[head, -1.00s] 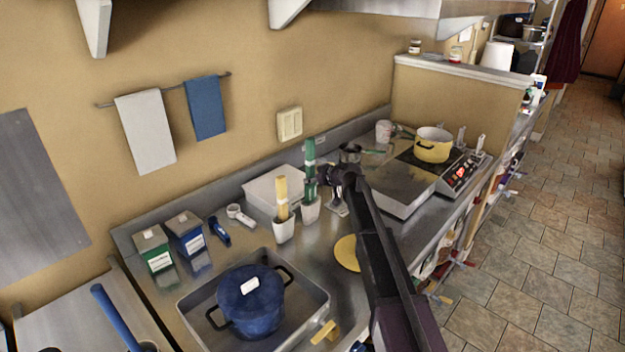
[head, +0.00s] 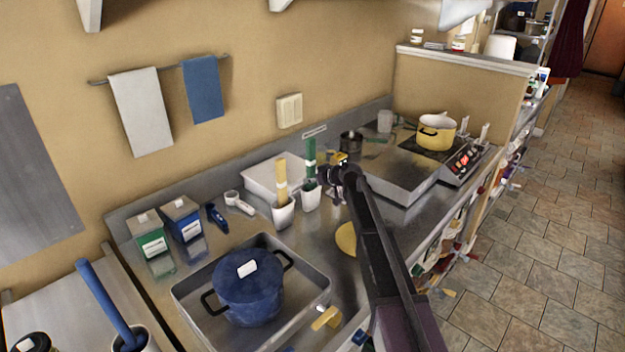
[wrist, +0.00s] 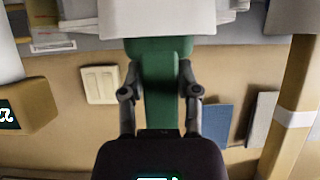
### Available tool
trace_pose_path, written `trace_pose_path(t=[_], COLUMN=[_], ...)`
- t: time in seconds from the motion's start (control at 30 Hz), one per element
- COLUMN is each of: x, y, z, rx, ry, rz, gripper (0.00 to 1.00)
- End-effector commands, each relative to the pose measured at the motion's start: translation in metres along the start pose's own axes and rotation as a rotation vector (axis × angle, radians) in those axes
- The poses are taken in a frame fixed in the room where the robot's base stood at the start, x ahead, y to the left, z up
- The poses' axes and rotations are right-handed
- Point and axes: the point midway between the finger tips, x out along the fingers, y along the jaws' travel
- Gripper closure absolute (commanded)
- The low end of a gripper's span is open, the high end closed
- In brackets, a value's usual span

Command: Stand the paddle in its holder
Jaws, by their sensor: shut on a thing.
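The green paddle (head: 310,152) stands upright with its lower end inside a white holder (head: 311,198) on the steel counter. In the wrist view the picture is upside down; the paddle (wrist: 160,85) runs between my fingers and its wide end goes behind the white holder's wall (wrist: 156,18). My gripper (wrist: 160,95) is shut on the paddle's shaft, above the holder. In the head view my gripper (head: 328,174) comes in from the right of the paddle. The holder's inside is hidden, so I cannot tell whether the paddle touches its bottom.
A yellow paddle (head: 282,180) stands in another white holder (head: 283,213) just left. A white bin (head: 266,170) is behind. A blue pot (head: 247,287) sits in a steel tray (head: 319,294) in front. A hotplate unit (head: 402,180) stands to the right.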

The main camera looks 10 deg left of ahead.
Motion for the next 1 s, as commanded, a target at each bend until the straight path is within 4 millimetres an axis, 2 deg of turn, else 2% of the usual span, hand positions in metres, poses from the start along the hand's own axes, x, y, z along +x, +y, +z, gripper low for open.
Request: trace_pose_path(t=[0.3,0.97,1.0], x=[0.007,0.008,0.008], y=[0.001,0.001,0.001], z=[0.015,0.016,0.016], rx=[0.0,0.001,0.001], ry=[0.0,0.0,0.0], rz=[0.001,0.001,0.001], gripper=[1.0,1.0,0.52])
